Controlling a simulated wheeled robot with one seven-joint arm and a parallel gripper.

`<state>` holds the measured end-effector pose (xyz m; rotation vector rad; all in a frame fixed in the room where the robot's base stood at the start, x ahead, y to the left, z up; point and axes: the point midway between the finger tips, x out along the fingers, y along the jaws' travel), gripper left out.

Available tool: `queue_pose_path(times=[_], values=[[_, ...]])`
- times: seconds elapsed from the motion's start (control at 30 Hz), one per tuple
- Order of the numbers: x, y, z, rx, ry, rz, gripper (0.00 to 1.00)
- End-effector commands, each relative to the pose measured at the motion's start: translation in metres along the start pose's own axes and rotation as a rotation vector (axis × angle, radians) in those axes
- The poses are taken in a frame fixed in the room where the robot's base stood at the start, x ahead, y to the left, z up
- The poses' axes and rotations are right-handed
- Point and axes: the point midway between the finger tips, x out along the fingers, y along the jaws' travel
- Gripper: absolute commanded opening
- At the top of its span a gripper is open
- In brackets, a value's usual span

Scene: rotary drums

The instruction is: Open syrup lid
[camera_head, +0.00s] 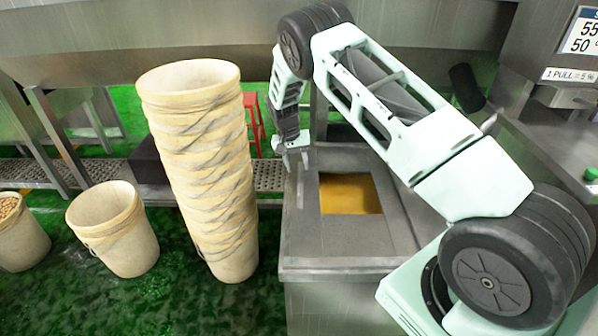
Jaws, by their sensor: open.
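A grey metal syrup tank (330,244) stands in the middle, below my arm. A square opening in its top shows amber syrup (350,194). I cannot make out a separate lid clearly; the grey surface around the opening may be part of it. My gripper (294,163) points down near the tank's back left corner, left of the opening. Its fingers are apart, with nothing seen between them. I cannot tell whether they touch the tank edge. My arm hides part of the tank's right side.
A tall stack of cream buckets (205,170) stands close left of the tank. A single bucket (112,230) and a filled bucket (20,232) stand farther left on the green floor. A red stool (253,125) is behind. A machine panel (575,60) is at right.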

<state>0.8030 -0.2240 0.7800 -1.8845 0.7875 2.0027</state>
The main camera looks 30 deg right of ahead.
Motion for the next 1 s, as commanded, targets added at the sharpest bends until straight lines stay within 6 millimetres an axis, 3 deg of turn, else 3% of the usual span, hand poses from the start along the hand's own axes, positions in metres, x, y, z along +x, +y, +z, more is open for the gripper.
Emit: queue_pose_path(times=[0.1,0.3,0.63,0.8,1.0], values=[[0.019,0.001,0.0,0.0,-0.002,0.001,0.41],[0.037,0.0,0.0,-0.001,0.0,0.0,0.41],[0.04,0.0,0.0,-0.001,0.001,0.0,0.41],[0.039,0.0,0.0,-0.001,0.001,0.0,0.0],[0.04,0.002,0.0,0.0,0.0,0.0,0.0]])
